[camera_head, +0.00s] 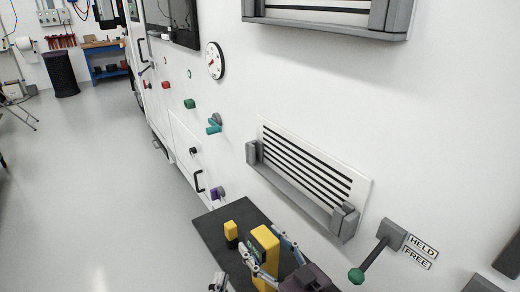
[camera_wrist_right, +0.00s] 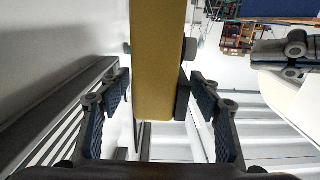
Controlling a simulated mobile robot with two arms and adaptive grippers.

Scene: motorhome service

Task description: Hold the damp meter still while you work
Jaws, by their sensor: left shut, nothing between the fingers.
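The damp meter, which I take to be the larger yellow upright block (camera_head: 264,246), stands on a dark shelf (camera_head: 212,222) by the white wall. Its yellow body (camera_wrist_right: 157,70) fills the upper middle of the right wrist view. My right gripper (camera_wrist_right: 160,112) is open, with one blue-padded finger on each side of the body and gaps visible. In the head view my right gripper (camera_head: 272,256) reaches in from the lower right around the block. My left gripper (camera_head: 218,283) is shut and empty at the bottom edge, mostly cut off.
A smaller yellow block (camera_head: 230,231) stands on the shelf. A lever with a green knob (camera_head: 357,275) is on the wall beside HELD and FREE labels (camera_head: 422,246). A vent grille (camera_head: 306,165) with a grey ledge is above the shelf. Open floor (camera_head: 90,190) lies left.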

